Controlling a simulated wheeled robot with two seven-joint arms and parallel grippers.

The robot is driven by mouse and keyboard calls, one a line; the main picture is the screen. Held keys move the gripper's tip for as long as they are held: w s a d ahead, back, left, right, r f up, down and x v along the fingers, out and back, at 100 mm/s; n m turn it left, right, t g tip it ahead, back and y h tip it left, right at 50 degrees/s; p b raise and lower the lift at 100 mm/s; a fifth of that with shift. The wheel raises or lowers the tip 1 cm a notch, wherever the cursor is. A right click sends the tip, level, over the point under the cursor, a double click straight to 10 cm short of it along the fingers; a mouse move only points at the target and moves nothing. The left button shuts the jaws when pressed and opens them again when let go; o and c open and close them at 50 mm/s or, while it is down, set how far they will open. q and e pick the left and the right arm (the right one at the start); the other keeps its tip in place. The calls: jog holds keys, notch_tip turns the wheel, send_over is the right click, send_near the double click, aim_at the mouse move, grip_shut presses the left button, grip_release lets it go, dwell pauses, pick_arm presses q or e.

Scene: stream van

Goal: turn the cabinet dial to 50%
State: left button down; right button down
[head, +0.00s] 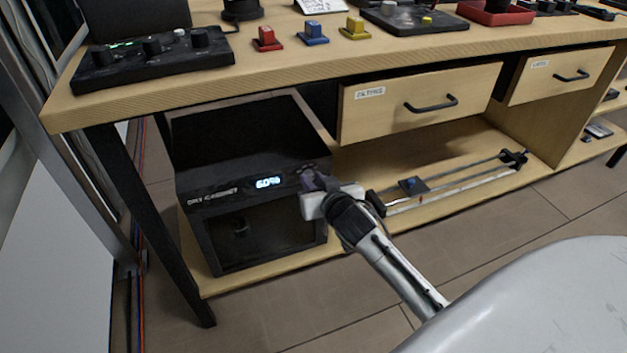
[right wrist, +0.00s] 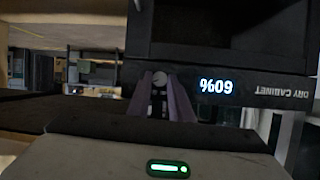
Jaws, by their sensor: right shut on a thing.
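The black dry cabinet (head: 240,135) stands on the low shelf under the table at the left. Its lit display (head: 268,183) reads 60%; it also shows upside down in the right wrist view (right wrist: 216,86). My right gripper (head: 312,180) reaches the front panel just right of the display. In the right wrist view its two purple fingers (right wrist: 162,92) are shut on the dial (right wrist: 159,77), a small pale round part of which shows between them. The rest of the dial is hidden by the fingers. My left gripper is not in view.
A slider rail (head: 450,180) lies on the shelf right of my gripper. A dark table leg (head: 145,220) stands left of the cabinet. The floor in front is clear.

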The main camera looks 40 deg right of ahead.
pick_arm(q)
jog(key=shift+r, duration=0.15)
pick_arm(e)
jog(key=shift+a+n+p, duration=0.1)
jog(key=shift+n+p, duration=0.2)
jog(key=shift+p, duration=0.05)
jog(key=shift+h, duration=0.3)
pick_arm(q)
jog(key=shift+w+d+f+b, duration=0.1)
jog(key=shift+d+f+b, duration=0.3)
jog(key=shift+b, duration=0.45)
pick_arm(e)
jog(key=n+h, duration=0.2)
jog(key=n, duration=0.1)
jog(key=n+h, duration=0.1)
jog(key=shift+w+a+f+n, duration=0.15)
jog(key=shift+a+n, duration=0.1)
jog(key=shift+n, duration=0.15)
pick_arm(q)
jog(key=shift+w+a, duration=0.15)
